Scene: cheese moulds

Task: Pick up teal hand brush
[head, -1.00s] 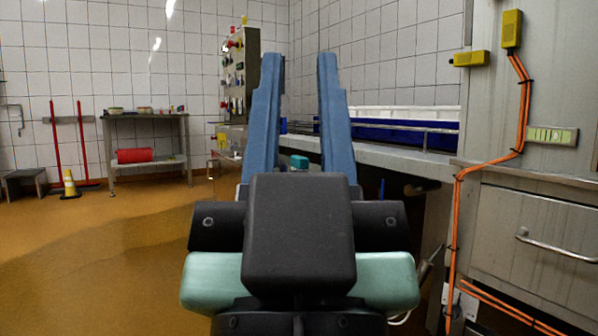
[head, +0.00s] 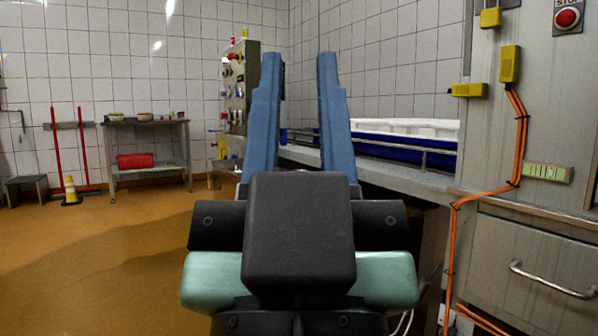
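My gripper (head: 300,56) is in the middle of the head view, pointing away, with its two blue fingers wide apart. Nothing is held between them. No teal hand brush can be made out now. The dark body of my gripper covers the area below and between the fingers, where a small teal thing showed a second ago. The grey bench (head: 395,176) runs behind and to the right of the fingers.
A blue crate (head: 400,153) with white containers sits behind a rail on the bench. A steel cabinet (head: 540,235) with orange cables stands close on the right. A control panel (head: 240,85) and small table (head: 150,122) are farther back.

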